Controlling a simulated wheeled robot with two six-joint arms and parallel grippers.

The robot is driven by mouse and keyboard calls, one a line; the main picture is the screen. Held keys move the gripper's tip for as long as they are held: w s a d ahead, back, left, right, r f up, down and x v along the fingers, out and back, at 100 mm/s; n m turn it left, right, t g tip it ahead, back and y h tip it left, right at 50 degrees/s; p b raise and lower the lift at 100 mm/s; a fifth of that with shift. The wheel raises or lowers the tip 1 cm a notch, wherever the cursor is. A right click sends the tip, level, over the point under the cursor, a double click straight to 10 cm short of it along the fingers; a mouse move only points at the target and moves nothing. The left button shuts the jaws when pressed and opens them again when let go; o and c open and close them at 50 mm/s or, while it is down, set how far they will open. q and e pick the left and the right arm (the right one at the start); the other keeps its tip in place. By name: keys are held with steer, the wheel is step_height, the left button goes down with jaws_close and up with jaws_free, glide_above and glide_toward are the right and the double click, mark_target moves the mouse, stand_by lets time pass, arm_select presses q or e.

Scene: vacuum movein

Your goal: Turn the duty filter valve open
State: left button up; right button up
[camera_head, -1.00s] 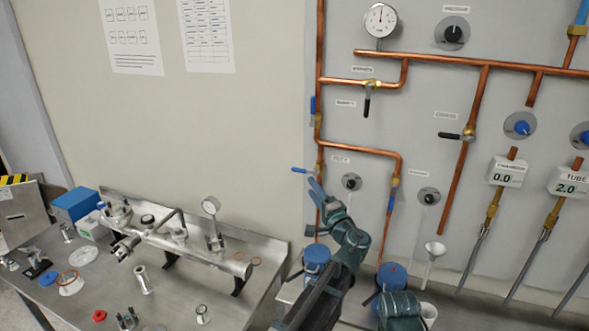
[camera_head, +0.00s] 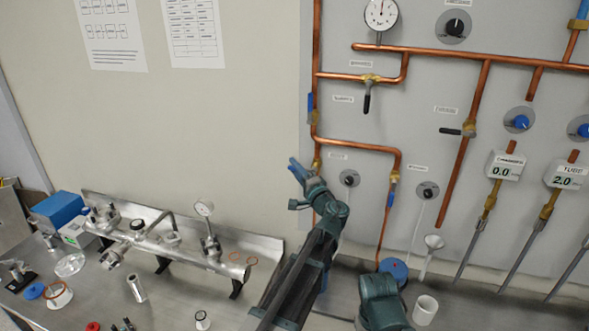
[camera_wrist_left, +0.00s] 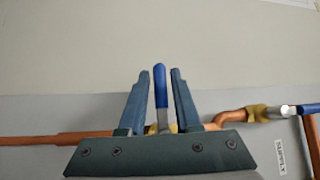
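The duty valve (camera_head: 317,164) sits on the left copper pipe, beside a small label that seems to read DUTY. Its blue lever (camera_wrist_left: 160,86) shows in the left wrist view, standing between my two fingers with a narrow gap on each side. My left gripper (camera_head: 294,168) is open around this lever; in the head view the hand hides most of it. In the left wrist view the open fingers (camera_wrist_left: 160,98) flank the lever without clearly touching it. My right gripper is not in view.
Another blue-handled valve (camera_head: 310,106) sits above on the same pipe, its handle along the pipe. Black-handled valves (camera_head: 367,98) and knobs (camera_head: 349,179) are on the panel. A steel bench (camera_head: 90,295) with fittings stands at left. A white cup (camera_head: 425,310) stands below.

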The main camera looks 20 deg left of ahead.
arm_select(q)
jaws_close()
stand_by(1.1)
